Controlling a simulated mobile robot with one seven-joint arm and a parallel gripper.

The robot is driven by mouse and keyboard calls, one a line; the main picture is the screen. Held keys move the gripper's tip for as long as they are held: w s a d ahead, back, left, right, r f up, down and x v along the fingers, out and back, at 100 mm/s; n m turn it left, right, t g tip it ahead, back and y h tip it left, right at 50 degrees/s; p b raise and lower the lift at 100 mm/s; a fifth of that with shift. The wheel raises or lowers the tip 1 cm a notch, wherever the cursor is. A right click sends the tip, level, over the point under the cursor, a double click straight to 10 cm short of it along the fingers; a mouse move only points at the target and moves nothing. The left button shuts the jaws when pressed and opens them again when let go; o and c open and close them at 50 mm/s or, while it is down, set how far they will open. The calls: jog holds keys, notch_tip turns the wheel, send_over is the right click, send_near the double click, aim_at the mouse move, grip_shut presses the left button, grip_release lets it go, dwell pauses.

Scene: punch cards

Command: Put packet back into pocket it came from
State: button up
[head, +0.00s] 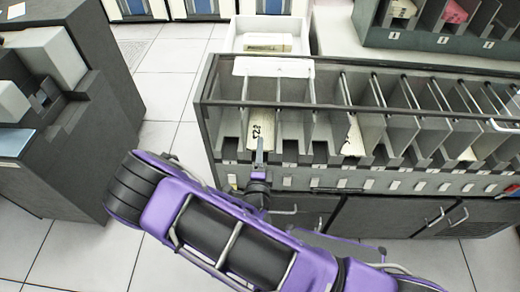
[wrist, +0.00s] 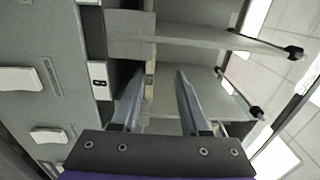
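A pale card packet (head: 262,131) with dark handwritten marks stands in a left-hand pocket of the grey sorter rack (head: 209,140). My gripper (head: 260,145) is at the front of that pocket, overlapping the packet's lower part in the head view. In the wrist view my gripper (wrist: 160,72) has its two fingers apart, with a pale grey surface beyond the gap. I cannot tell whether that surface is packet or divider. No packet is clearly clamped. Other pale packets stand in a middle pocket (head: 354,138) and a pocket further right (head: 468,154).
A white tray (head: 238,32) behind the rack holds a pale packet (head: 268,42). A white card (head: 273,67) lies across the rack's back left. A dark grey machine (head: 75,150) stands at left. Another rack (head: 425,42) is at the back right. Tiled floor lies between machine and rack.

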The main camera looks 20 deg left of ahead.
jog(key=shift+s, duration=0.1)
jog(key=v, duration=1.7)
jog(key=shift+s, duration=0.15)
jog(key=shift+f, duration=0.1)
